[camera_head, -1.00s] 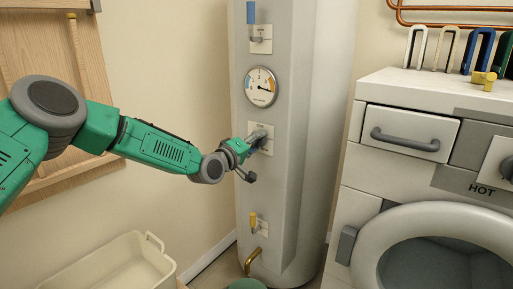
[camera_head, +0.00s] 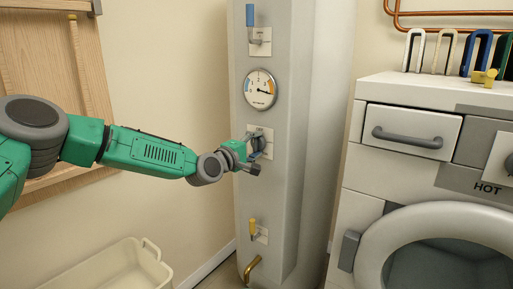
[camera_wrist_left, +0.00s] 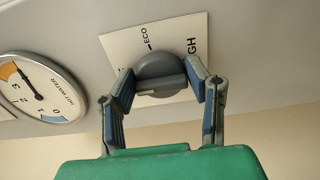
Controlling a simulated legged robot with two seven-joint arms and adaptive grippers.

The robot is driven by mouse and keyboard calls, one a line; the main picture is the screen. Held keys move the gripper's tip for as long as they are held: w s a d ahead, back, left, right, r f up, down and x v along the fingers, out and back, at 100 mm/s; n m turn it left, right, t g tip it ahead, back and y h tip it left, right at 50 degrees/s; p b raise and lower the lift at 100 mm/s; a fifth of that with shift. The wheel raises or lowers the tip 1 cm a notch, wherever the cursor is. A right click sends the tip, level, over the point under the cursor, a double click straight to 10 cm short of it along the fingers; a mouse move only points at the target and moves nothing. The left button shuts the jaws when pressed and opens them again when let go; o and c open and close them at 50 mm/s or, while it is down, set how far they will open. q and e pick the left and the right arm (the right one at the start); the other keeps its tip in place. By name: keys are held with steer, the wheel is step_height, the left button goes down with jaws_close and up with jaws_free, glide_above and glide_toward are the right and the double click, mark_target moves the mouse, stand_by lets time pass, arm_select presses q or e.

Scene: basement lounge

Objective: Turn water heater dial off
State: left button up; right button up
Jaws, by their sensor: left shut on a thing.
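The water heater (camera_head: 295,190) is a tall grey cylinder in the middle of the head view. Its dial is mostly hidden there by my left gripper (camera_head: 255,156). In the left wrist view the dial (camera_wrist_left: 160,68) is a round dark grey knob with a raised bar and a pale line. It sits on a white plate (camera_wrist_left: 130,44) lettered ECO and partly GH. My left gripper (camera_wrist_left: 160,92) also shows there, with its two fingers on either side of the knob, shut on it. My right gripper is in neither view.
A round gauge (camera_head: 260,89) is above the dial. A blue-handled valve (camera_head: 251,18) is higher, and a yellow-handled valve (camera_head: 253,229) and brass spout (camera_head: 252,268) are lower. A washing machine (camera_head: 400,200) stands right; a beige tub (camera_head: 115,268) is low left.

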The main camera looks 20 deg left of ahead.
arm_select(q)
steer(key=shift+a+f, duration=0.1)
steer(key=shift+a, duration=0.15)
steer(key=o, duration=1.1)
steer(key=shift+w+a+f, duration=0.1)
steer(key=shift+s, duration=0.3)
steer(key=v, duration=1.1)
steer(key=shift+s+a, duration=0.15)
steer(key=shift+s, duration=0.05)
